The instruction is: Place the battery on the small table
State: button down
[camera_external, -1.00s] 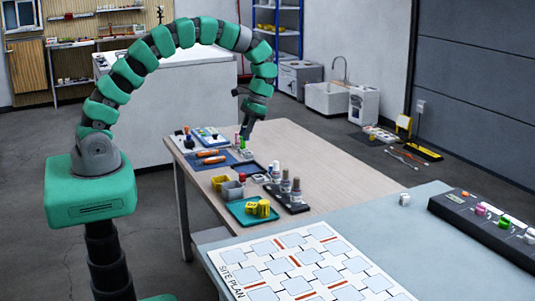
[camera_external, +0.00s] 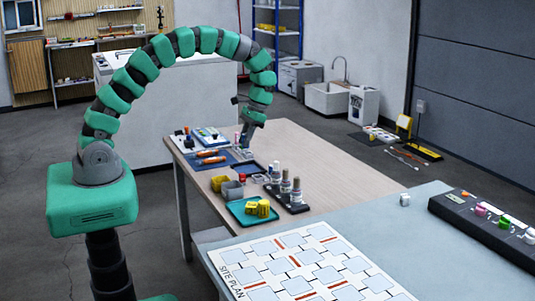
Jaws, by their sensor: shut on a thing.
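My gripper (camera_external: 244,143) is low over the far left part of the wood-topped table (camera_external: 330,172), among small parts. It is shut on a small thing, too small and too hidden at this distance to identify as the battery. Yellow cylinders (camera_external: 263,208) sit on a teal tray (camera_external: 238,215) near that table's front edge; I cannot tell whether they are batteries. I cannot tell which table is the small one: a grey-blue table (camera_external: 400,218) stands in front of the wood-topped one.
A yellow bin (camera_external: 219,183), a grey bin (camera_external: 232,190) and a dark stand with upright bottles (camera_external: 296,192) stand near the tray. A site plan board (camera_external: 300,262) and a black unit (camera_external: 490,226) lie on the grey-blue table. The wood table's right side is clear.

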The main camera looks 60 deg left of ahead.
jog(key=s+a+f+n+t+h+b, duration=0.2)
jog(key=s+a+f+n+b, duration=0.35)
jog(key=s+a+n, duration=0.45)
jog(key=s+a+f+n+t+h+b, duration=0.25)
jog(key=s+a+f+n+b, duration=0.35)
jog(key=a, duration=0.6)
jog(key=shift+n+g, duration=0.25)
jog(key=shift+n, duration=0.15)
jog(key=w+a+b, duration=0.1)
jog(key=w+a, duration=0.1)
jog(key=w, duration=0.2)
jog(key=w+a+b, duration=0.1)
jog(key=w+a, duration=0.2)
jog(key=w, duration=0.1)
jog(key=w+a+b, duration=0.2)
jog(key=w+a, duration=0.1)
jog(key=w, duration=0.1)
jog(key=shift+w+f, duration=0.25)
jog(key=shift+f, duration=0.05)
notch_tip(320, 180, down, 4)
jog(key=shift+r+b, duration=0.25)
jog(key=shift+b, duration=0.45)
jog(key=c, duration=1.2)
grip_release()
jog(key=shift+c, duration=0.2)
jog(key=p+v, duration=0.3)
jog(key=v, duration=0.9)
